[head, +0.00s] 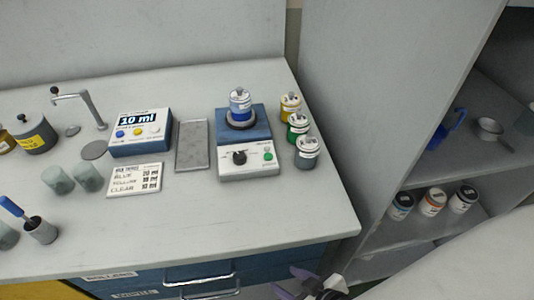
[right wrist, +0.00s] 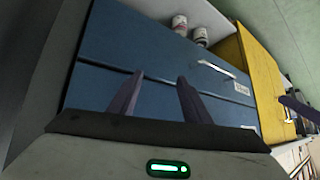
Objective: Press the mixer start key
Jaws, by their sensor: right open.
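The mixer (head: 247,170) stands on the bench in the head view, with a blue top and a pale front panel. A blue-labelled jar (head: 240,101) stands on the mixer's round plate. My right gripper (head: 298,283) is low at the bottom edge of the head view, in front of the bench and well apart from the mixer. In the right wrist view its two purple fingers (right wrist: 157,97) are apart and empty, before blue drawers. My left gripper is not identifiable.
Yellow, green and white-lidded jars (head: 307,152) stand close right of the mixer. A grey tray (head: 192,146) and a dispenser reading 10 ml (head: 140,133) are to its left. The bench front (head: 255,219) is clear. A shelf unit (head: 430,175) rises at right.

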